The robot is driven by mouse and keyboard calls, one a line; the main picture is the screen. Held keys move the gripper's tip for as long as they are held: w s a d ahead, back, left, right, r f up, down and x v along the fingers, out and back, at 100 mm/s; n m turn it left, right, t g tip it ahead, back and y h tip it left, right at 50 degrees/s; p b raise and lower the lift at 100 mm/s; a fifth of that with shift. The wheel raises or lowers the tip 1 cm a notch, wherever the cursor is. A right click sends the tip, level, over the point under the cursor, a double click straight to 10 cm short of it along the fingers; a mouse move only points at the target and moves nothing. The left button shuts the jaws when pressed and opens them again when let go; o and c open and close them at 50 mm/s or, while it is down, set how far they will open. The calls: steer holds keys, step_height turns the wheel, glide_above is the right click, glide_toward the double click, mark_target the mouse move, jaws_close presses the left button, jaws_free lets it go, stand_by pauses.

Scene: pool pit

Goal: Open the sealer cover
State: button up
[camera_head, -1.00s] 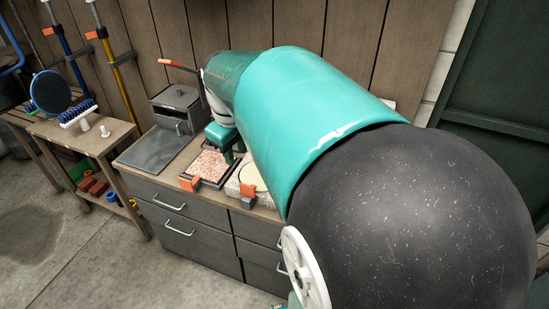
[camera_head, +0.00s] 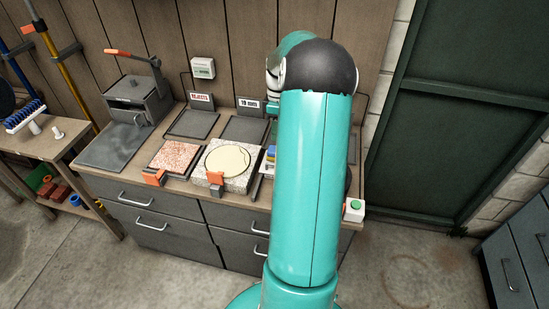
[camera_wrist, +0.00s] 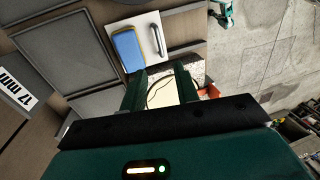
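I cannot tell for sure which thing is the sealer. A grey lidded box (camera_head: 135,97) with an orange-tipped lever stands at the back left of the bench, and its lid looks down. A white box with a green button (camera_head: 354,209) sits at the right front corner, partly behind my arm. In the head view my gripper is hidden behind my own arm. In the wrist view my gripper (camera_wrist: 161,88) has its two fingers apart with nothing between them. Beyond them is a cream disc (camera_wrist: 163,95) on a speckled slab. The disc also shows in the head view (camera_head: 227,159).
A blue and yellow sponge (camera_wrist: 127,50) lies on a white sheet beside a metal bar. Dark trays (camera_head: 192,124), a reddish slab (camera_head: 173,157) and orange clamps (camera_head: 215,178) crowd the bench (camera_head: 130,183). Floor is clear at the right, before dark cabinets (camera_head: 515,265).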

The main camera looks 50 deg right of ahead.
steer(key=f, duration=0.3)
steer(key=a+f, duration=0.1)
steer(key=f, duration=0.3)
steer(key=a+f, duration=0.1)
steer(key=f, duration=0.3)
steer(key=shift+s+f, duration=0.1)
steer(key=shift+s, duration=0.3)
jaws_close()
